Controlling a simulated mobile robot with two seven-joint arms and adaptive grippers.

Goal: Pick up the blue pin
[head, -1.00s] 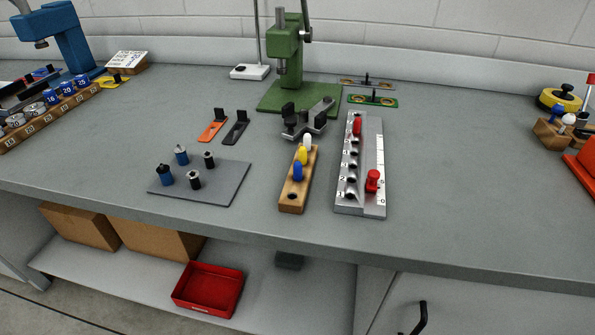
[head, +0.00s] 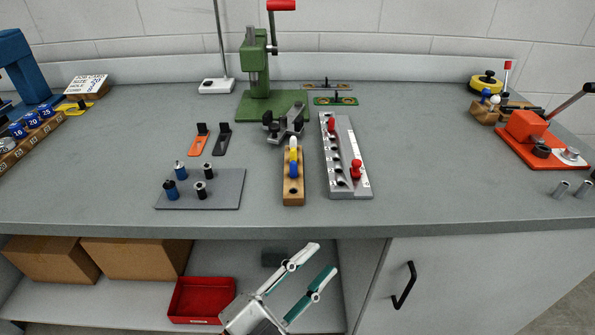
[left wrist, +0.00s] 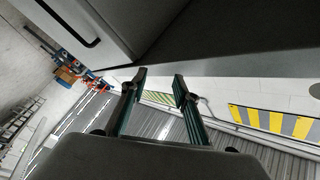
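The blue pin (head: 294,170) stands in a narrow wooden block (head: 293,199) near the middle of the bench, in front of a yellow pin (head: 294,156) and a white pin (head: 294,143). The lower part of the blue pin is hidden in the block. My left gripper (head: 324,258) is in front of the bench and low in the picture, apart from the pin. Its two fingers are spread and empty. The left wrist view also shows its open fingers (left wrist: 159,76), with no pin in sight. My right gripper is not in view.
A metal stepped rack (head: 350,190) with two red pins stands right of the block. A grey plate (head: 228,190) with several knobbed pins lies left. A green press (head: 257,80) stands behind. The bench's front edge and a red tray (head: 202,297) below are near my gripper.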

